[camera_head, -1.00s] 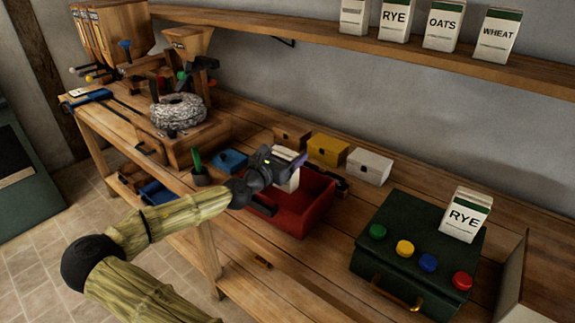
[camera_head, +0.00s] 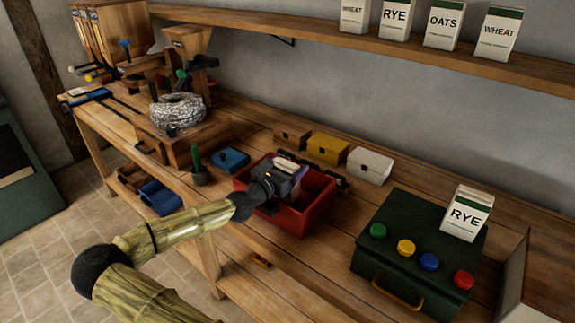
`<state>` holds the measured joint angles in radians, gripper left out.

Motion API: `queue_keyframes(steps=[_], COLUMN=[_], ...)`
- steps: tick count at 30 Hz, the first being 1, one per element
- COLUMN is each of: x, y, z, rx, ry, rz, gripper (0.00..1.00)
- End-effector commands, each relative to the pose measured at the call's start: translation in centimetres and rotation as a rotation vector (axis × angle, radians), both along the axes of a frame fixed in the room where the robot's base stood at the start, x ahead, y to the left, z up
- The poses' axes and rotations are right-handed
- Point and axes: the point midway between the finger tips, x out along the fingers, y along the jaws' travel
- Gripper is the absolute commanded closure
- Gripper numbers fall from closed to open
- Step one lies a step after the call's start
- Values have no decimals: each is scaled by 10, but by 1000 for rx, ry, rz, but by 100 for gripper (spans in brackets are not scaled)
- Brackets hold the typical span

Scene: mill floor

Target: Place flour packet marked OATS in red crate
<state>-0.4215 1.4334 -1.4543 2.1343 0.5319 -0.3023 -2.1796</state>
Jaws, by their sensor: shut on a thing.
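My gripper (camera_head: 276,184) is shut on a pale flour packet (camera_head: 290,167), of which only a part shows past the fingers. The label of this packet cannot be read from here. The gripper and packet are over the red crate (camera_head: 311,215), toward its left and back part, and overlap its opening in the picture. I cannot tell whether the packet touches the crate floor. Another packet marked OATS (camera_head: 442,25) stands on the wall shelf.
Packets marked WHEAT (camera_head: 496,38) and RYE (camera_head: 397,17) stand on the shelf. A RYE packet (camera_head: 466,214) stands on the green case (camera_head: 405,245) with coloured knobs. Small brown, yellow (camera_head: 327,147) and white (camera_head: 369,165) boxes line the bench behind the crate. A blue box (camera_head: 232,160) is left.

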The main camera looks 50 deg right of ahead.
Motion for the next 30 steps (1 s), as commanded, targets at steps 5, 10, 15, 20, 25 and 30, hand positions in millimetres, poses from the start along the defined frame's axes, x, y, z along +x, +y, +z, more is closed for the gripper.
queue_keyframes(steps=[5, 10, 15, 20, 25, 30], x=[2, 3, 2, 1, 1, -2], y=[2, 3, 2, 1, 9, 37], z=[-1, -2, -2, 2, 10, 10], rx=[-2, 0, 0, 0, -1, -1], ry=[-2, -1, -1, -2, 0, 1], rz=[6, 8, 4, 2, 5, 6], gripper=[63, 6, 6, 6, 6, 6])
